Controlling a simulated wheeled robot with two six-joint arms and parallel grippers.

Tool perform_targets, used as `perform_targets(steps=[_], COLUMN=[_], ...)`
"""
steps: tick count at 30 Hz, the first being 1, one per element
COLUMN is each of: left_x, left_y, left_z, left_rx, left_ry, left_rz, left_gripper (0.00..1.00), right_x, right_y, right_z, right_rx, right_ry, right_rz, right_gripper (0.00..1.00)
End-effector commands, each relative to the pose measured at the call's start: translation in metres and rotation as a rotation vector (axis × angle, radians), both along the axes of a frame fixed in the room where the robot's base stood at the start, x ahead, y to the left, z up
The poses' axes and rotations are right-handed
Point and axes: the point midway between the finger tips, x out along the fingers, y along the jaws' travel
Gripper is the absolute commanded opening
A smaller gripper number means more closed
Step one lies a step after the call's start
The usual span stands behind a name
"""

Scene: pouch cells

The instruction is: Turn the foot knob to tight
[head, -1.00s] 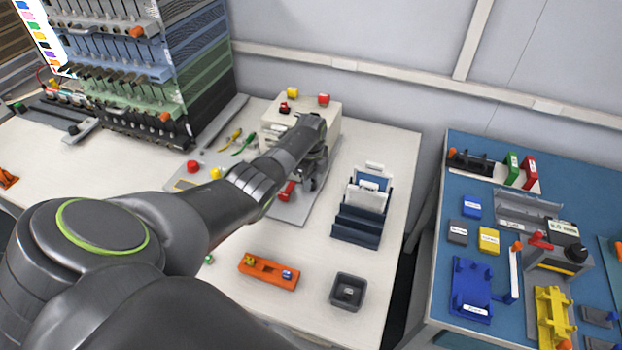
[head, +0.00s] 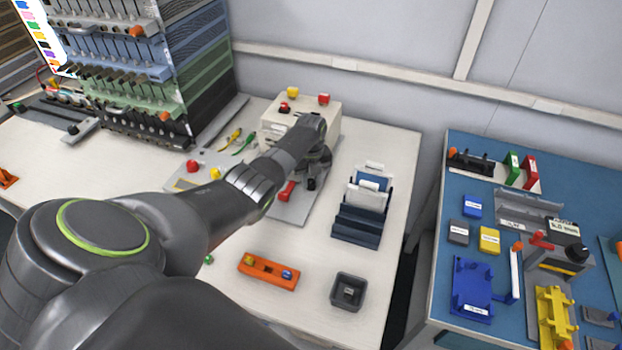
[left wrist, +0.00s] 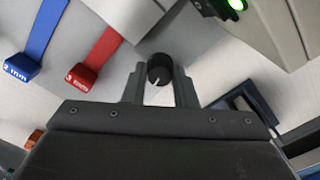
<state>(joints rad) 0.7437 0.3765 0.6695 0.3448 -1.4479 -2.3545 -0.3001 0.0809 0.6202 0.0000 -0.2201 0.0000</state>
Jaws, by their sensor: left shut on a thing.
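The foot knob (left wrist: 160,66) shows in the left wrist view as a small round black knob with a white pointer line. The line points down and slightly left in that picture. My left gripper (left wrist: 159,84) has one finger on each side of the knob and is shut on it. In the head view my left gripper (head: 312,180) is beside the pale box-shaped machine (head: 278,128), and my wrist hides most of the knob. No marking for tight is readable. My right gripper is not in view.
Red (left wrist: 96,58) and blue (left wrist: 38,42) tabs marked 3 mm and 2 mm are near the knob. A green light (left wrist: 236,4) glows nearby. A dark rack (head: 357,226) stands right of my gripper. An orange block (head: 268,271) and a dark bin (head: 348,291) are in front.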

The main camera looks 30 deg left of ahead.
Motion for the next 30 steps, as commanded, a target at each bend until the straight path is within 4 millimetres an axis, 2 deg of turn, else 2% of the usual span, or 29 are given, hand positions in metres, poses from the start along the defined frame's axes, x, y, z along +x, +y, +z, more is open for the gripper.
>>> perform_targets(steps=[14, 15, 16, 25, 30], left_x=[0.002, 0.002, 0.002, 0.001, 0.001], left_y=[0.0, 0.0, 0.0, 0.0, 0.0], left_z=[0.002, 0.002, 0.002, 0.001, 0.013], left_rx=[0.001, 0.001, 0.001, 0.001, 0.001], left_ry=[-0.004, -0.004, -0.004, -0.002, -0.003], left_rz=[-0.013, -0.013, -0.013, -0.012, -0.012], left_gripper=[0.02, 0.29, 0.33, 0.34, 0.34], right_x=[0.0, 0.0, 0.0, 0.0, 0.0], right_y=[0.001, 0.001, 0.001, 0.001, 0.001], right_z=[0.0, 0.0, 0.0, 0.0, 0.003], right_rx=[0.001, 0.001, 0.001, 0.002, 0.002], right_ry=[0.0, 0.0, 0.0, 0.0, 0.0], right_rz=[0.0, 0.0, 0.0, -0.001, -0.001], right_gripper=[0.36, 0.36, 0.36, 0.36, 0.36])
